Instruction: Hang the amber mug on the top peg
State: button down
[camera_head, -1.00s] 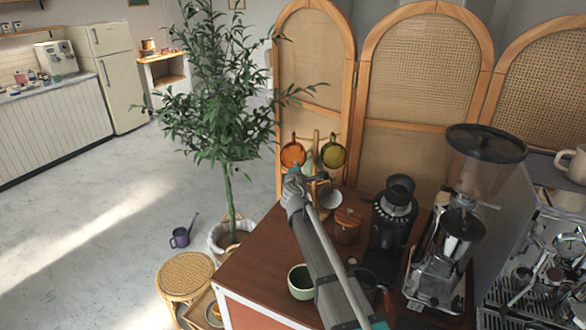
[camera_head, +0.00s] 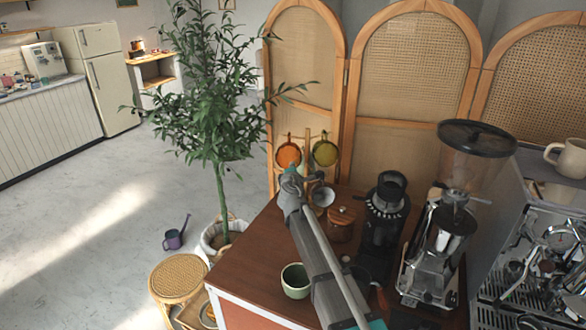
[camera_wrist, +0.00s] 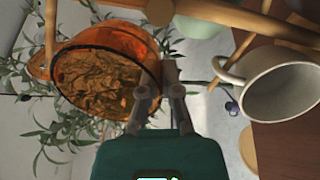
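The amber mug (camera_head: 288,155) is translucent orange and hangs tilted at the left side of a wooden mug stand (camera_head: 307,148), level with a green mug (camera_head: 325,153). In the wrist view the amber mug (camera_wrist: 125,45) fills the upper left, its open mouth facing the camera. My gripper (camera_head: 291,176) is just below it. In the wrist view my gripper (camera_wrist: 160,82) appears closed on the right-hand rim wall. The amber handle (camera_wrist: 38,65) is at far left, beside a wooden peg (camera_wrist: 50,28); I cannot tell whether the peg passes through it.
A white mug (camera_head: 323,195) hangs lower on the stand, close right of my gripper (camera_wrist: 270,85). A wooden-lidded jar (camera_head: 341,223), black grinder (camera_head: 384,215) and green cup (camera_head: 295,281) stand on the counter (camera_head: 255,268). A plant (camera_head: 222,120) is at left.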

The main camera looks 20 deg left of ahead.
jog(key=c, duration=0.7)
grip_release()
jog(key=shift+s, duration=0.15)
